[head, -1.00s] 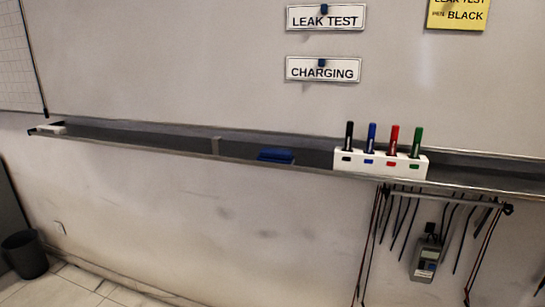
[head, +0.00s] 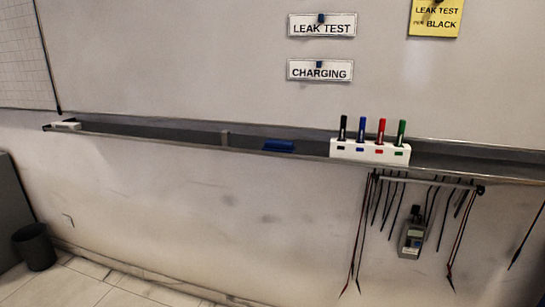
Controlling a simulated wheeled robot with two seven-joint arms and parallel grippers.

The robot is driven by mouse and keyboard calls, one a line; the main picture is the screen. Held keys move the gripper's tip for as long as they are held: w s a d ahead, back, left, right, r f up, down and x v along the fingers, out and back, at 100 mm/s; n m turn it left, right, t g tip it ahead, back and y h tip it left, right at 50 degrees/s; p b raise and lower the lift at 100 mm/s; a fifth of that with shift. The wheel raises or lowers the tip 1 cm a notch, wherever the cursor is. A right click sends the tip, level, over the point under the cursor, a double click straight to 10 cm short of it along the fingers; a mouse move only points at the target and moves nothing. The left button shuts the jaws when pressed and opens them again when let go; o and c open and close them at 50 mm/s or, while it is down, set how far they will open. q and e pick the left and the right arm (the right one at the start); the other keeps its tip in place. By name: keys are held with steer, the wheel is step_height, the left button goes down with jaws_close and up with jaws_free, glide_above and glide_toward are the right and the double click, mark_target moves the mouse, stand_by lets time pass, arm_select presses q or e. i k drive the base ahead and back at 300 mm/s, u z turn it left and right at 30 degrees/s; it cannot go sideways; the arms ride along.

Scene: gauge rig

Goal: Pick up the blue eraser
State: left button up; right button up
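The blue eraser (head: 279,146) lies in the long dark tray (head: 180,136) that runs along the bottom of the whiteboard. It sits left of the white marker holder, with a small gap between them. Only its upper part shows above the tray's front lip. Neither of my grippers is in the head view.
A white holder (head: 370,151) carries black, blue, red and green markers. Below the tray hang several cables and a grey meter (head: 412,236). A small white item (head: 66,126) lies at the tray's left end. A dark bin (head: 35,247) stands on the floor at left.

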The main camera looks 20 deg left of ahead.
mark_target(276, 145)
steer(key=u, duration=0.3)
steer(key=i, duration=1.2)
steer(key=z, duration=0.75)
